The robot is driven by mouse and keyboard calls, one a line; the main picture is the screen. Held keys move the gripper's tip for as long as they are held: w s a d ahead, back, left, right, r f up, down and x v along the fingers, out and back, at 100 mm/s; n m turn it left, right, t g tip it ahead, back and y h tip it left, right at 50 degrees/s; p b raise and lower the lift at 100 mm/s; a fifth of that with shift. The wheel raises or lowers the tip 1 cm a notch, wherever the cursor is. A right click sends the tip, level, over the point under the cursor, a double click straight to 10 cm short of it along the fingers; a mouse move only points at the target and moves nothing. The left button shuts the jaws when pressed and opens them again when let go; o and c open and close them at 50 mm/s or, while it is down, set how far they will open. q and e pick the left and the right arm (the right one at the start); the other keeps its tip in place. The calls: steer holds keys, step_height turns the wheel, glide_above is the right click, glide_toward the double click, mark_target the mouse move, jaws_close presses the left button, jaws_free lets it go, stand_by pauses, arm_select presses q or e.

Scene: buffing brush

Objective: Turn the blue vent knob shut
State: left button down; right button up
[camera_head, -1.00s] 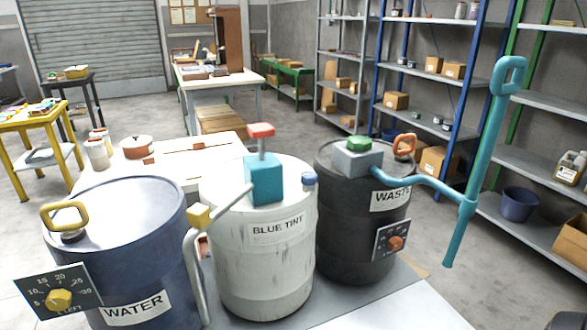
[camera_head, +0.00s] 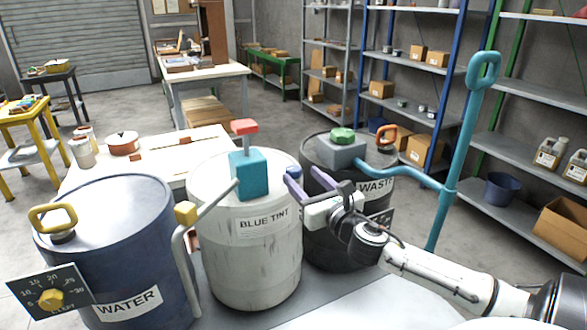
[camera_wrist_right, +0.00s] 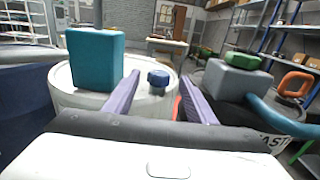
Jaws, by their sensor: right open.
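The blue vent knob (camera_head: 294,172) sits on the right side of the lid of the white BLUE TINT drum (camera_head: 255,262). In the right wrist view the knob (camera_wrist_right: 158,81) shows between and beyond the two purple fingers. My right gripper (camera_head: 290,179) is open, its fingers at the drum's right rim close to the knob. In the head view a fingertip partly overlaps the knob; I cannot tell whether they touch. In the wrist view the fingers (camera_wrist_right: 160,98) hold nothing. My left gripper is out of view.
A teal pump block (camera_head: 248,174) with a red handle stands on the same lid. The blue WATER drum (camera_head: 120,240) is at left. The black WASTE drum (camera_head: 320,230), with a grey block and green knob (camera_head: 342,135), is close at right. A teal pipe (camera_head: 455,170) rises at the right.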

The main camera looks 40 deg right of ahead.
mark_target(293, 168)
steer(key=x, duration=0.4)
steer(key=shift+w, duration=0.15)
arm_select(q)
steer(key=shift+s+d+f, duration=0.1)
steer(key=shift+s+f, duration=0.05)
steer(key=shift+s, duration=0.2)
arm_select(e)
steer(key=shift+x, duration=0.95)
steer(key=c, duration=1.1)
steer(key=shift+o, duration=0.3)
steer(key=shift+r+m+h+p, duration=0.1)
steer(key=shift+m+h+p, duration=0.3)
steer(key=shift+m+p, duration=0.1)
steer(key=m+g+h+p, duration=0.1)
steer(key=h, duration=0.1)
steer(key=shift+a+m+g+h+p, duration=0.1)
steer(key=shift+m+g+h+p, duration=0.2)
steer(key=shift+m+g+h, duration=0.1)
steer(key=m+g+h+p, duration=0.1)
steer(key=m+g+h, duration=0.1)
steer(key=shift+h, duration=0.4)
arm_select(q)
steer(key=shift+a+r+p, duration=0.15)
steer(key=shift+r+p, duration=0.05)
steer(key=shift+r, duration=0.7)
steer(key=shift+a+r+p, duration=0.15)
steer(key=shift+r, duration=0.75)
arm_select(e)
steer(key=shift+m+g+h, duration=1.4)
steer(key=shift+g, duration=0.1)
